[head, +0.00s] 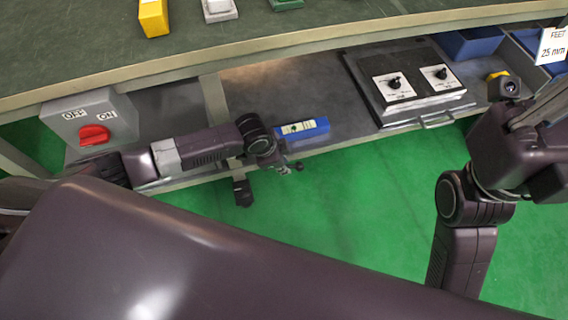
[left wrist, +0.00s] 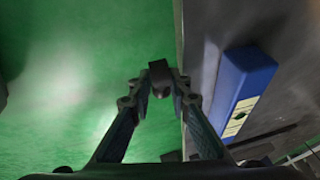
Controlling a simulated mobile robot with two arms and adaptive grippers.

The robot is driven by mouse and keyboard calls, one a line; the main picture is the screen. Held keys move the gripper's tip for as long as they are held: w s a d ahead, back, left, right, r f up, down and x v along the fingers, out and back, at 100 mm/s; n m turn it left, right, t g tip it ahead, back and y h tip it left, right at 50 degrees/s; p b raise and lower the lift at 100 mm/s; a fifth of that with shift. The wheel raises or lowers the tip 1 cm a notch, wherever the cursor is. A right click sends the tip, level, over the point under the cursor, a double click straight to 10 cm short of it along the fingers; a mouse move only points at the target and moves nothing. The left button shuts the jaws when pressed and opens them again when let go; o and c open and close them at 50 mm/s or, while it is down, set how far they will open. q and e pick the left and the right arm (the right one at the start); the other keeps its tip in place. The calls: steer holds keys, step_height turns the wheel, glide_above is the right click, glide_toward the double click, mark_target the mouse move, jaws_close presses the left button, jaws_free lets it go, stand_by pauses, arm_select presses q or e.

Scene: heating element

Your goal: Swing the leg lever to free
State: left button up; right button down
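A pale table leg (head: 213,100) runs down from the bench, partly hidden by my left arm. A dark piece (head: 242,190) shows at the foot of this leg; I cannot tell whether it is the lever. My left gripper (head: 291,168) is low by the shelf's front edge, right of that dark piece. In the left wrist view its two fingers (left wrist: 163,90) reach forward, with a small dark block (left wrist: 160,72) at their tips. I cannot tell if they touch or grip it. My right arm is at the right edge; its gripper is out of view.
A blue box (head: 303,129) lies on the lower shelf close to my left gripper. A two-knob panel (head: 418,85) stands farther right. An OFF/ON switch box (head: 90,120) with a red knob is at left. Green floor in front is clear.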

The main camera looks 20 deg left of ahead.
arm_select(q)
steer(key=v, duration=0.7)
stand_by(0.6)
